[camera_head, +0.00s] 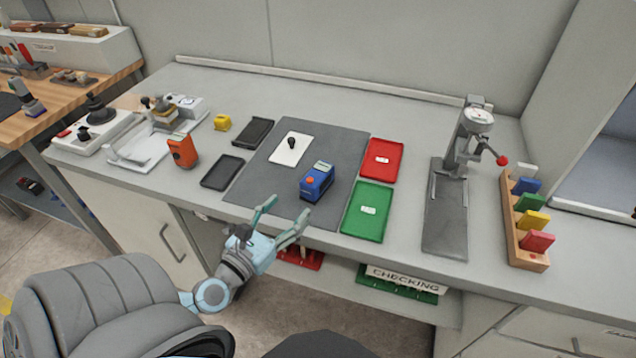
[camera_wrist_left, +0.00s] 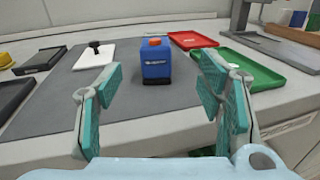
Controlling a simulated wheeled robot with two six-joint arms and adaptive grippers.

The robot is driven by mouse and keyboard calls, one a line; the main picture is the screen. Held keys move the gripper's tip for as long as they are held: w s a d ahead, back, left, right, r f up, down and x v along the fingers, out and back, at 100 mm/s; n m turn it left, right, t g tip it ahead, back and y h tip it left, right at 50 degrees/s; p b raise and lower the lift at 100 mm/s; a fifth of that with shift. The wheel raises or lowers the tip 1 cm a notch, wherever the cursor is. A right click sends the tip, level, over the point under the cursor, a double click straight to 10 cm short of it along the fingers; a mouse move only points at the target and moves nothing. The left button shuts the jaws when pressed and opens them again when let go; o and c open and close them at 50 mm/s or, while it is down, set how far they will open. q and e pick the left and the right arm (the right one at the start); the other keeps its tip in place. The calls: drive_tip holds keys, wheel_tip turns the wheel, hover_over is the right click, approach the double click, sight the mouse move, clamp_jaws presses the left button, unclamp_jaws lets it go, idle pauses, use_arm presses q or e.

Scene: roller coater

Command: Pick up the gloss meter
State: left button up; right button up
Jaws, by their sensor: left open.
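A blue box-shaped device with a red-orange button, which looks like the gloss meter (camera_head: 317,182), stands on the dark grey mat (camera_head: 338,145) near the mat's front edge. In the left wrist view the same blue device (camera_wrist_left: 155,62) stands ahead, between the two fingers and beyond their tips. My left gripper (camera_head: 283,212) is open and empty, just in front of the counter's front edge, with its fingers pointing toward the device. It also shows in the left wrist view (camera_wrist_left: 158,92). My right gripper is not in view.
A green tray (camera_head: 368,211) and a red tray (camera_head: 382,158) lie right of the device. A white plate (camera_head: 290,149) with a black knob lies behind it. Black trays (camera_head: 222,172) and an orange device (camera_head: 183,151) are left. A gauge stand (camera_head: 447,210) is farther right.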

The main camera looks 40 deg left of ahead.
use_arm(q)
drive_tip(key=p, duration=0.1)
approach(318, 172)
drive_tip(key=shift+w+r+n+y, duration=0.15)
drive_tip(key=shift+w+n, duration=0.05)
drive_tip(key=shift+w, duration=0.25)
drive_tip(key=shift+w+r+n+y, duration=0.15)
drive_tip(key=shift+w+n, duration=0.05)
drive_tip(key=shift+w, duration=0.25)
drive_tip(key=w, duration=0.5)
drive_tip(key=w+a, duration=0.1)
drive_tip(key=w, duration=0.2)
drive_tip(key=shift+w+f, duration=0.1)
drive_tip(key=shift+f, duration=0.25)
clamp_jaws()
